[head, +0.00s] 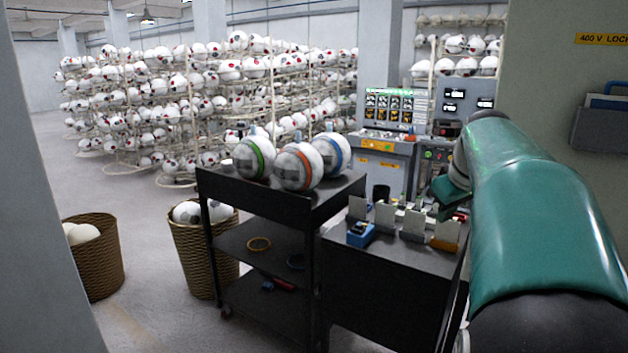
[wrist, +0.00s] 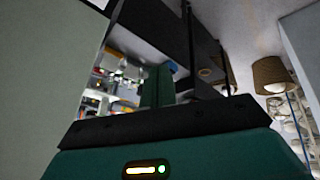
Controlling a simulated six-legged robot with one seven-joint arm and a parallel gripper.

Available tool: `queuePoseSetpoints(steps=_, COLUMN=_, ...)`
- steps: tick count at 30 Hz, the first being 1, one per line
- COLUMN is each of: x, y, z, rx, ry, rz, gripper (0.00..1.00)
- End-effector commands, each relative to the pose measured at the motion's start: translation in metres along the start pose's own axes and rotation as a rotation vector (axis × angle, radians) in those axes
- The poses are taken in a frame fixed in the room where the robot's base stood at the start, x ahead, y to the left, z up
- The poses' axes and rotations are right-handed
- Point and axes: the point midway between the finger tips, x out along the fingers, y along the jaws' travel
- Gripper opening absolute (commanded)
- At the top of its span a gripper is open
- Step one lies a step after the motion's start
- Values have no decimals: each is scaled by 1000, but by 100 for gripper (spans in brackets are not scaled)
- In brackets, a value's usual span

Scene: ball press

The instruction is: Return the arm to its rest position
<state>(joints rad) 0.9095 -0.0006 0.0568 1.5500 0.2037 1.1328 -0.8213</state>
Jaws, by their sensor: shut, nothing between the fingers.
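My green arm (head: 535,205) fills the right of the head view, reaching forward beside the dark cabinet. Part of my gripper (head: 447,192) shows at its far end, over the right side of the cabinet top; the rest is hidden by the arm. In the wrist view my gripper's green fingers (wrist: 157,88) are together with nothing between them. The wrist view is tilted.
A black cart (head: 280,207) carries three striped balls (head: 297,166). The dark cabinet (head: 385,265) holds cards and small blocks. Two wicker baskets (head: 92,262) stand left. A control console (head: 385,150) and ball racks (head: 200,100) stand behind. A wall panel (head: 550,85) is close right.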

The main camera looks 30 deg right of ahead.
Motion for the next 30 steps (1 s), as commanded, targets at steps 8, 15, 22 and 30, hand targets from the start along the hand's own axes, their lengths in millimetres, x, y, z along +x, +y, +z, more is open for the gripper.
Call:
queuePoseSetpoints(steps=8, x=-7, y=-184, z=17, rx=-14, ry=11, rz=-72, gripper=0)
queuePoseSetpoints(steps=15, x=-6, y=-303, z=85, rx=-21, ry=25, rz=-140, gripper=0)
queuePoseSetpoints(steps=22, x=5, y=-369, z=158, rx=-25, ry=35, rz=-201, gripper=0)
queuePoseSetpoints(steps=30, x=11, y=-381, z=177, rx=-20, ry=34, rz=-216, gripper=0)
